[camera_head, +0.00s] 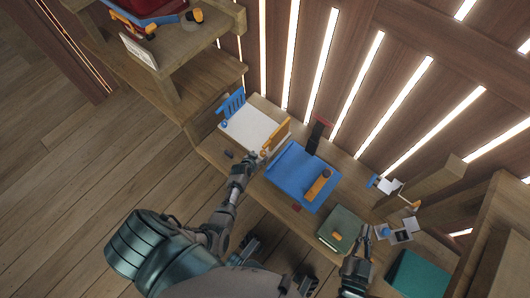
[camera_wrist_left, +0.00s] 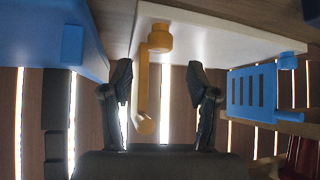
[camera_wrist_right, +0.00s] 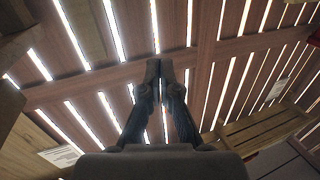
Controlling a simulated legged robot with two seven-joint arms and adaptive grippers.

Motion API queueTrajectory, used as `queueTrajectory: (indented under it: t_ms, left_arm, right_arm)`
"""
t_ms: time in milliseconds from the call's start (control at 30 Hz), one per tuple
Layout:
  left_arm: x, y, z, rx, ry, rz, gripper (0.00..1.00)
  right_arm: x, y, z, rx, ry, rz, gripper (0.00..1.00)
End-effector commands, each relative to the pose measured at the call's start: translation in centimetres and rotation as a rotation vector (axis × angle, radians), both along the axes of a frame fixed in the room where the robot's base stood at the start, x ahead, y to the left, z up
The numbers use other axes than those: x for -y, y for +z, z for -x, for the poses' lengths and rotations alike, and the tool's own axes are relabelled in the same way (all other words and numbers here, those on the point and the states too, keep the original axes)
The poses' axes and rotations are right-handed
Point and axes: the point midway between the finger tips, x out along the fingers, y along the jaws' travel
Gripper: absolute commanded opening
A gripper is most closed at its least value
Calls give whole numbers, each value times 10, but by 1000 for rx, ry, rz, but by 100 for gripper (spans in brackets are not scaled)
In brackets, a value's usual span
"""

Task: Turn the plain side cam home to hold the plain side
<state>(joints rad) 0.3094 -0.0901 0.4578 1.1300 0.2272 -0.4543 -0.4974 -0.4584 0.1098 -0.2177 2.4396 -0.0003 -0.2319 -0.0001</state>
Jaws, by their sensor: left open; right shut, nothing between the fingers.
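A white bin (camera_head: 252,130) on the bench has a blue slotted side (camera_head: 231,106) at its left and an orange plain side (camera_head: 277,135) at its right. In the left wrist view the plain side (camera_wrist_left: 142,90) appears as a narrow orange upright, with the rounded orange cam (camera_wrist_left: 160,38) beside its top. The blue slotted side (camera_wrist_left: 252,92) stands to the right. My left gripper (camera_head: 262,156) is open at the bin's near right corner; its fingers (camera_wrist_left: 160,80) are either side of the plain side in that view. Contact cannot be told. My right gripper (camera_head: 366,232) is shut and empty.
A blue bin (camera_head: 288,178) with an orange bar (camera_head: 318,184) lies right of the white bin. A green box (camera_head: 340,228) is near my right gripper. A teal box (camera_head: 417,272) and white pieces (camera_head: 390,186) are farther right. A slatted wall backs the bench.

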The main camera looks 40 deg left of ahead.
Motion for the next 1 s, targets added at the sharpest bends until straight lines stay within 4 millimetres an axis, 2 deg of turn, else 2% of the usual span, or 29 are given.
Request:
queueTrajectory:
  t_ms: [33,233,500,733,1000]
  left_arm:
    - [-1,-10,-3,-4,0,1,60]
    - [-4,-28,-21,-4,1,1,60]
    - [-7,-47,-40,-4,1,1,60]
    - [-9,-52,-49,-1,1,2,60]
    - [-9,-51,-51,1,1,1,60]
  right_arm:
    - [-2,3,-1,52,0,-18,0]
    - [-5,37,4,299,1,-94,0]
    - [-1,74,25,592,-5,-188,0]
    - [2,89,39,720,-9,-230,0]
    - [2,92,42,741,-10,-236,0]
